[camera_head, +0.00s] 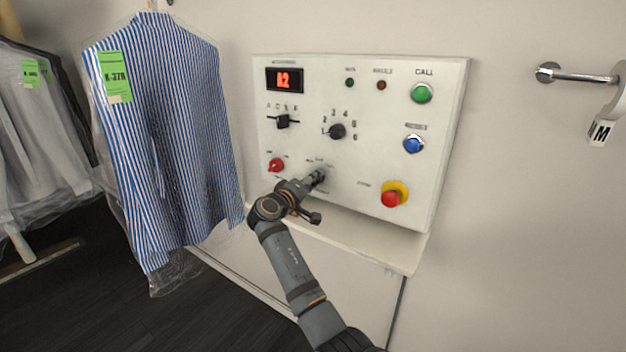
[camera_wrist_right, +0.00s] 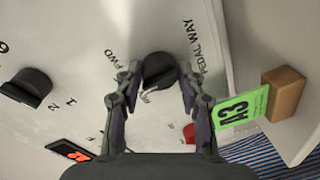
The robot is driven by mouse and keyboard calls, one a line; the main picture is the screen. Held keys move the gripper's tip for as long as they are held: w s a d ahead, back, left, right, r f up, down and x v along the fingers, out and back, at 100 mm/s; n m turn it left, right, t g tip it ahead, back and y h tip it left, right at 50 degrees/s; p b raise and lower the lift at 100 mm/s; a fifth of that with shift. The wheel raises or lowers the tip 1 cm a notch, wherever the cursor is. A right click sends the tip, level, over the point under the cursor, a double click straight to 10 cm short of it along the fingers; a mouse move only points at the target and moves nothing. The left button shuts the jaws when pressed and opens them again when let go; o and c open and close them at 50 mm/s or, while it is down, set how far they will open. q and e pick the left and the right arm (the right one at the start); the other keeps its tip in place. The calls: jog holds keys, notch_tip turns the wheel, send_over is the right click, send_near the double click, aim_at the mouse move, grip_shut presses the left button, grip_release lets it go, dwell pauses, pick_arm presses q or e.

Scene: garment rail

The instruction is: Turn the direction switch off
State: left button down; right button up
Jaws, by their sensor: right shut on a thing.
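The direction switch is a black rotary knob (camera_wrist_right: 158,70) on the white control panel (camera_head: 440,120), with the labels FWD and PEDAL WAY printed around it in the right wrist view. My right gripper (camera_head: 319,177) reaches the lower middle of the panel and mostly hides the knob in the head view. In the right wrist view, its two fingers (camera_wrist_right: 159,78) are on either side of the knob and shut on it. I cannot tell exactly which label the knob points to. My left gripper is not in view.
A red knob (camera_head: 276,165) is left of my gripper; a black dial (camera_head: 337,131) and black selector (camera_head: 283,121) are above. A red emergency button (camera_head: 391,198) is right. A bagged striped shirt (camera_head: 175,140) hangs left of the panel. A ledge (camera_head: 400,255) runs below.

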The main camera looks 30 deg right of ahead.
jog(key=shift+r, duration=0.15)
jog(key=o, duration=1.1)
jog(key=shift+o, duration=0.2)
jog(key=v, duration=0.7)
jog(key=shift+a, duration=0.2)
jog(key=shift+s, duration=0.1)
